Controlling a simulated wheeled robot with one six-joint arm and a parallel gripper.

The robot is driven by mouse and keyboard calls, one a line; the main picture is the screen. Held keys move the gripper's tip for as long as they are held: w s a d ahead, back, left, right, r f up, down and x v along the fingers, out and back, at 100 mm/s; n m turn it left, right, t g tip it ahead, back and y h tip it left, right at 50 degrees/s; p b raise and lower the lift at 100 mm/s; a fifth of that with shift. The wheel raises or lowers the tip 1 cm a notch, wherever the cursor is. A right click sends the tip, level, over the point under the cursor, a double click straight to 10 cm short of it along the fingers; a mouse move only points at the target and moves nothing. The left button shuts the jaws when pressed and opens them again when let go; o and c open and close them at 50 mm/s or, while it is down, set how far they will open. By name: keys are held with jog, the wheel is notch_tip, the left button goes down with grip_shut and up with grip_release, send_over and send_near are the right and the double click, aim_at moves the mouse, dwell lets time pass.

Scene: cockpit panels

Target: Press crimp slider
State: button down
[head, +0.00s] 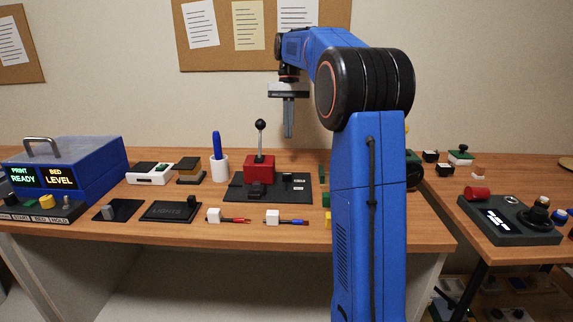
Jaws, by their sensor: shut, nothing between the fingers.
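My gripper (289,131) hangs fingers-down in the middle of the head view, shut and empty. It appears above the bench, to the right of the lever's black ball knob, with no contact visible. A black plate (232,192) on the bench carries a red block (260,168) with an upright lever (260,140). In front of the red block sits a small black block (256,189), which may be the crimp slider; no readable label confirms this. Small light-marked parts (294,182) sit on the plate's right side. My arm hides the bench just right of the plate.
Two white connectors with coloured leads, one red (214,215) and one blue (272,217), lie along the front. A white cup (220,168) holds a blue pen. Another table with a dark device (508,222) stands right.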

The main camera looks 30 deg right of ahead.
aim_at(287, 177)
jog(key=x, duration=1)
jog(key=shift+f, duration=0.1)
jog(key=shift+s+a, duration=0.6)
jog(key=shift+s, duration=0.35)
jog(key=shift+s+a, duration=0.5)
jog(key=shift+s, duration=0.2)
jog(key=s+a, duration=0.1)
jog(key=s, duration=0.1)
jog(key=s+a, duration=0.1)
jog(key=s, duration=0.1)
jog(key=shift+a, duration=0.35)
jog(key=shift+s, duration=0.1)
